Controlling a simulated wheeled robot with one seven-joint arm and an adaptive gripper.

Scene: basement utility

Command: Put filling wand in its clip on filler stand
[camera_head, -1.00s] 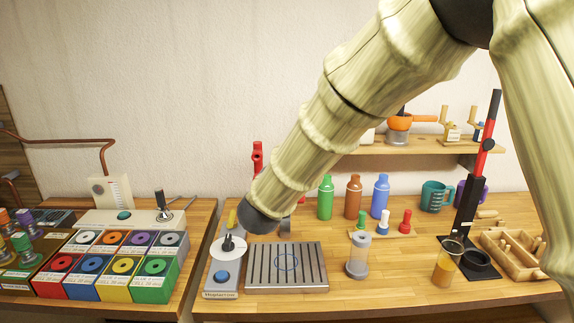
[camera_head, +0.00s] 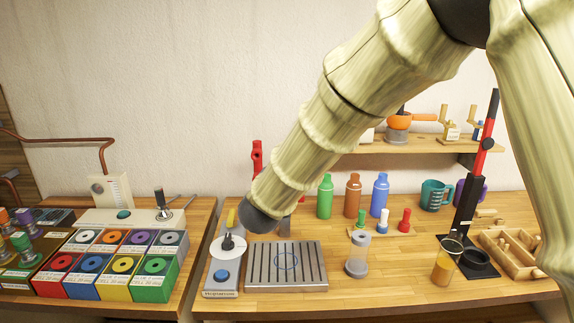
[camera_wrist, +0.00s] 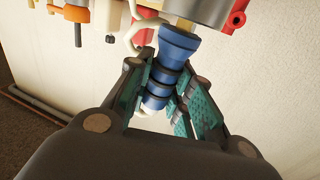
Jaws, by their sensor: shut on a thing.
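My gripper (camera_wrist: 163,100) is shut on the blue filling wand (camera_wrist: 178,48), a ribbed blue handle with dark rings between the teal finger pads. A pale hose (camera_wrist: 135,38) curls beside it. A grey block (camera_wrist: 205,10) and a red part with a hole (camera_wrist: 236,18) are at the wand's upper end; I cannot tell whether they touch it. In the head view a red upright part (camera_head: 257,158), apparently of the filler stand, rises behind my arm. My gripper and the wand are hidden there by my arm. The clip cannot be made out clearly.
A slotted metal tray (camera_head: 287,288) and a grey unit with a blue button (camera_head: 221,277) are at the bench front. Green, brown and blue bottles (camera_head: 353,195) stand to the right.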

